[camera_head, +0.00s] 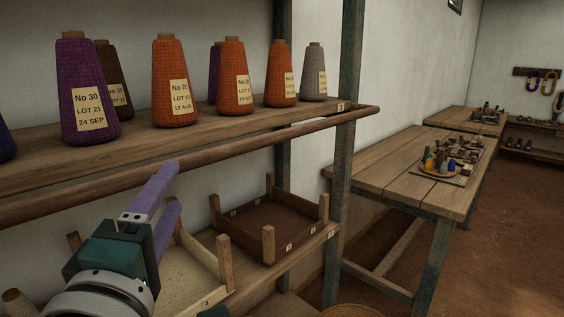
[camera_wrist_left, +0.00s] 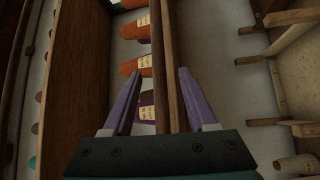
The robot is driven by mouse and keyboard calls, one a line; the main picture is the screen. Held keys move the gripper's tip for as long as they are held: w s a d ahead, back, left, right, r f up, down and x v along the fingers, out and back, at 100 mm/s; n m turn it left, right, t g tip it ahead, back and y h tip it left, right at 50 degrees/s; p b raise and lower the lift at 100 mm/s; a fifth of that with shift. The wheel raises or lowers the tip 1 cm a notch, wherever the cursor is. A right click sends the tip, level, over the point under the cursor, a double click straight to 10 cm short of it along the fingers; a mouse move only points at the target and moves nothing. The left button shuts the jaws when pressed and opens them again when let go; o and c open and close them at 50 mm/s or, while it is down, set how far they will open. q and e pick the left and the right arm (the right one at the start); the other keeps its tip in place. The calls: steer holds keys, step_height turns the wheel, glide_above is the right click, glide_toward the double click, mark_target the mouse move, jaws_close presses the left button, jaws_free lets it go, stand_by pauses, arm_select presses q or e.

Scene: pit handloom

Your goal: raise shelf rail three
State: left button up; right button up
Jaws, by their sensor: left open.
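The shelf rail (camera_head: 240,146) is a long round brown wooden bar along the front of the shelf (camera_head: 150,136) that holds the yarn cones. It runs from the left edge to a blunt end just past the post. My left gripper (camera_head: 170,188) has purple fingers and is open. Its upper fingertip overlaps the rail's lower edge in the head view. In the left wrist view the rail (camera_wrist_left: 158,65) runs lengthwise through the gap between the fingers (camera_wrist_left: 156,90), with neither finger visibly touching it. I cannot tell how deep it sits. My right gripper is not in view.
Purple, orange and grey cones, including an orange cone (camera_head: 174,84), stand behind the rail. A dark tray (camera_head: 295,249) and a pale tray (camera_head: 190,285) with corner posts are below. A post (camera_head: 342,180) stands at the right, with a wooden table (camera_head: 405,167) beyond.

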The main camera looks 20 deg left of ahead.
mark_target(184, 169)
arm_select(q)
steer(key=p+x, duration=0.1)
steer(key=x, duration=0.7)
steer(key=shift+r, duration=0.15)
jaws_close()
stand_by(1.1)
